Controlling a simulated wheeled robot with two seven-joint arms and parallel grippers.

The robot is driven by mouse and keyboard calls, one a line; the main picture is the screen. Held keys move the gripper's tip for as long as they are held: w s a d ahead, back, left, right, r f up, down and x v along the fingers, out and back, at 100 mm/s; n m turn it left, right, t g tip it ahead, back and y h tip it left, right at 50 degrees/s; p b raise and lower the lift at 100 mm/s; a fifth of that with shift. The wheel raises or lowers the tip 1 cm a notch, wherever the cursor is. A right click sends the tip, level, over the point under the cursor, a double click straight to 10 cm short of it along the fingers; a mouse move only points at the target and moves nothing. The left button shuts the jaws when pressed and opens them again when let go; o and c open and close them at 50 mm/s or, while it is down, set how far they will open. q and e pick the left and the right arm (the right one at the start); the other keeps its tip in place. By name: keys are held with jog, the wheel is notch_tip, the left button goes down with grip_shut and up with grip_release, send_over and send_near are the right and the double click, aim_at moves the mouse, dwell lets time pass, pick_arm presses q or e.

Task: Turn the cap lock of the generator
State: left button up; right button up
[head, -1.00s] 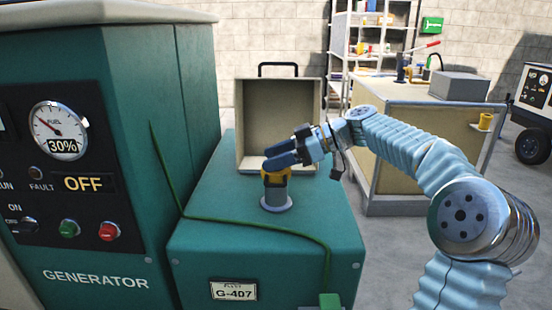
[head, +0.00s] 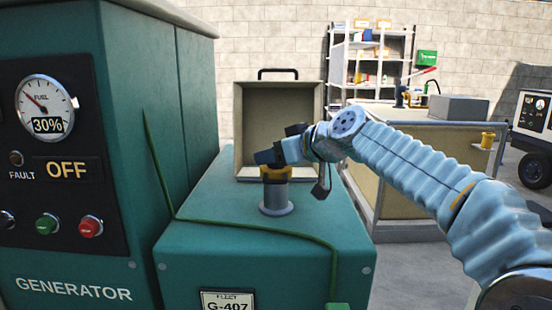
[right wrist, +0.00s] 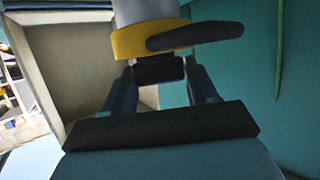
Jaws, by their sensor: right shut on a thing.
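The teal generator (head: 80,180) stands at the left, with a fuel gauge at 30% and a sign reading OFF. A grey filler neck (head: 276,209) with a yellow cap (head: 275,175) rises from its lower deck. In the right wrist view the yellow cap (right wrist: 130,42) sits against the grey neck, and a dark lever (right wrist: 196,37) crosses it. A small black block (right wrist: 158,70) at the cap lies between my fingers. My right gripper (head: 268,158) is at the cap from the right, shut on that black block, apparently the cap lock. My left gripper is not in view.
An open beige box (head: 242,130) with a black handle stands just behind the neck. A green cable (head: 250,227) runs across the deck in front of it. A workbench (head: 405,185) and a shelf rack (head: 370,55) stand behind my right arm.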

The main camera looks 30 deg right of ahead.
jog(key=m+h+p, duration=0.2)
jog(key=h+p, duration=0.1)
jog(key=shift+r+m, duration=0.3)
jog(key=shift+m, duration=0.1)
jog(key=shift+d+f+m+h+p, duration=0.2)
jog(key=shift+m+h+p, duration=0.25)
jog(key=shift+m+h, duration=0.55)
jog(key=m+h, duration=0.1)
jog(key=h+b, duration=0.1)
jog(key=shift+a+f+m+g+h, duration=0.15)
jog(key=shift+f+m+g+h, duration=0.15)
jog(key=shift+m+g+h, duration=0.1)
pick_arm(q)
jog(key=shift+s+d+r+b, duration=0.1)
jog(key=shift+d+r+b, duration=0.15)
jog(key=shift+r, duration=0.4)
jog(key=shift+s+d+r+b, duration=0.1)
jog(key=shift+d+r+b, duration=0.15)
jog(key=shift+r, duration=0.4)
pick_arm(e)
jog(key=shift+m+g+h, duration=0.6)
jog(key=shift+m+h, duration=0.3)
jog(key=shift+h, duration=0.1)
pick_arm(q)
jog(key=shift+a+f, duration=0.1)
pick_arm(e)
jog(key=shift+r, duration=0.1)
jog(key=o, duration=1)
